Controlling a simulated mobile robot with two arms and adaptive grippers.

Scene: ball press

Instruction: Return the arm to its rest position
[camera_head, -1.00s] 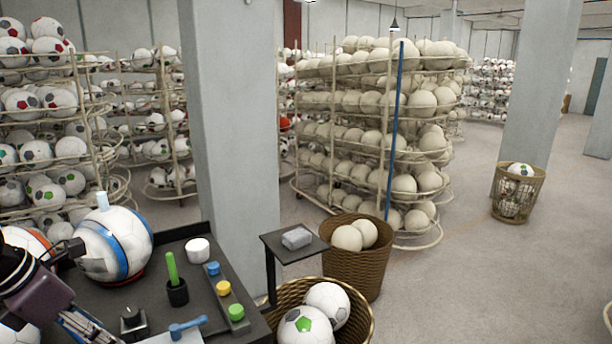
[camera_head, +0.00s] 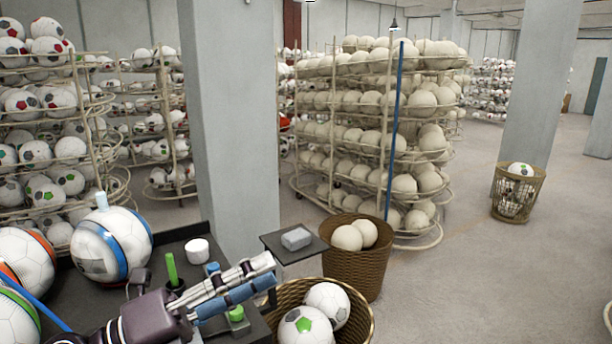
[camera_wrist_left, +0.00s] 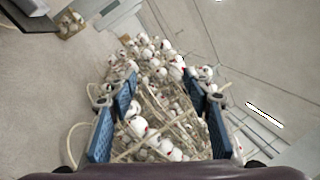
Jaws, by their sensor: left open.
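My left gripper (camera_head: 266,272) reaches in from the lower left and points to the right, above the black workbench (camera_head: 168,248). In the left wrist view its two blue-padded fingers (camera_wrist_left: 162,90) stand apart with nothing between them. Beyond them that view shows racks of balls at a distance, tilted. A white ball with a blue band (camera_head: 112,243) sits on the bench to the left of the gripper, apart from it. My right gripper is not in view.
More balls (camera_head: 24,262) lie at the left edge. A small shelf with a grey block (camera_head: 296,238) and a ball basket (camera_head: 322,312) are close to the gripper. Open floor lies to the right.

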